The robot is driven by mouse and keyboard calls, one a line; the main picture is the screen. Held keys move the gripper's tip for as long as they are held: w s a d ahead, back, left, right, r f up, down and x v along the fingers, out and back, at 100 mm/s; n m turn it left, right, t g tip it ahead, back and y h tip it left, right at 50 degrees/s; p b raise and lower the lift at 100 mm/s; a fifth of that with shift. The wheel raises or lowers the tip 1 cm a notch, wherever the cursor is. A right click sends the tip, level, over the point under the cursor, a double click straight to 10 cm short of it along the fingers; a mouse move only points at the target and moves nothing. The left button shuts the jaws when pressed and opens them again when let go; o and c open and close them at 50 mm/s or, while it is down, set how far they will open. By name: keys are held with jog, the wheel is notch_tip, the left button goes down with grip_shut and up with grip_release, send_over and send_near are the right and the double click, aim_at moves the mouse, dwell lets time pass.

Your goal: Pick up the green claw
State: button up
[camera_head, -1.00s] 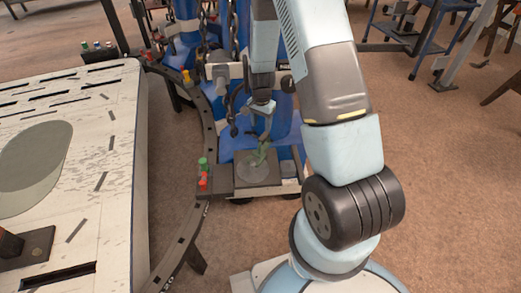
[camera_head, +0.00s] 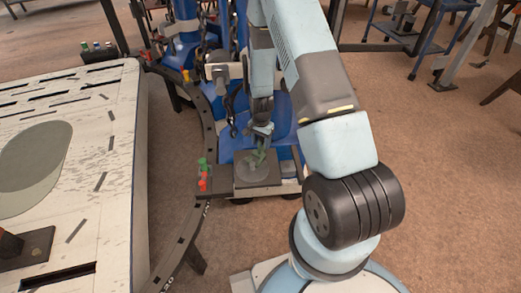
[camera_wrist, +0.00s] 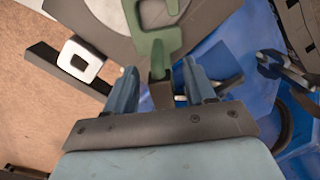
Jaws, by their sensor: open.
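The green claw (camera_head: 257,157) stands on a grey round disc on a small dark platform (camera_head: 270,183), in the middle of the head view. In the wrist view the green claw (camera_wrist: 153,42) lies at the top centre, its upper part cut off by the frame edge. My gripper (camera_head: 262,132) is just above and beside the claw in the head view. In the wrist view my gripper (camera_wrist: 159,82) is open, with one blue finger on each side of the claw's lower end. I cannot tell whether either finger touches it.
A blue structure (camera_head: 283,115) with dark chains stands behind the platform. A curved dark rail (camera_head: 209,118) runs along its left, with red and green knobs (camera_head: 203,174). A white slotted table (camera_head: 90,150) fills the left.

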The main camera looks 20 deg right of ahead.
aim_at(261, 143)
jog(key=shift+f, duration=1.65)
grip_shut()
